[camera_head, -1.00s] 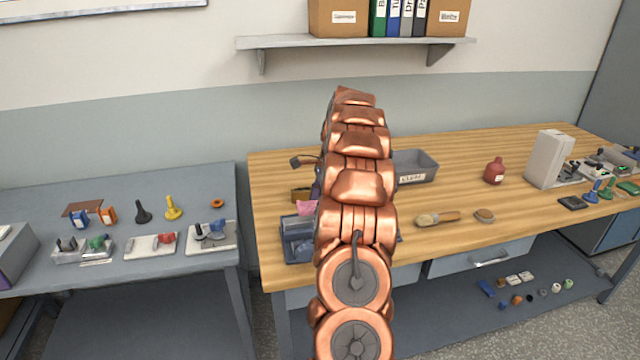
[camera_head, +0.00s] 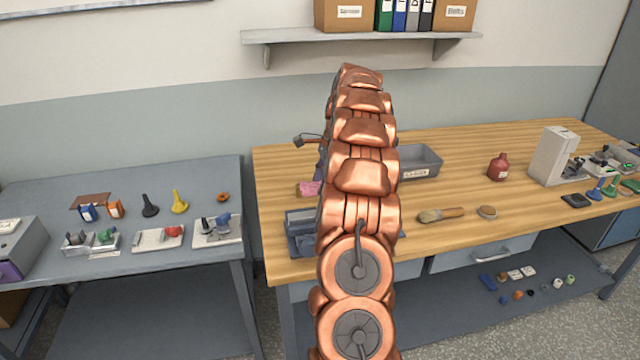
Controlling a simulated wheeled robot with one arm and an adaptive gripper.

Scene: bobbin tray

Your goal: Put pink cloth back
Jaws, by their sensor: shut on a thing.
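The pink cloth (camera_head: 311,189) shows as a small crumpled patch just left of my arm, on the left part of the wooden bench. It lies in front of or over a small brown box (camera_head: 300,187), of which only a sliver shows. I cannot tell whether the cloth is touching the box or above it. My gripper is hidden behind my own copper-coloured arm, so its hold on the cloth does not show. A dark blue-grey tray (camera_head: 303,246) with grey compartments stands nearer the bench's front edge, partly covered by my arm.
Right of my arm are a grey labelled bin (camera_head: 424,164), a brush (camera_head: 441,214), a round brown object (camera_head: 487,212) and a red bottle (camera_head: 499,167). A lower grey table (camera_head: 187,267) with small parts stands left, across a gap. The bench's middle is mostly clear.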

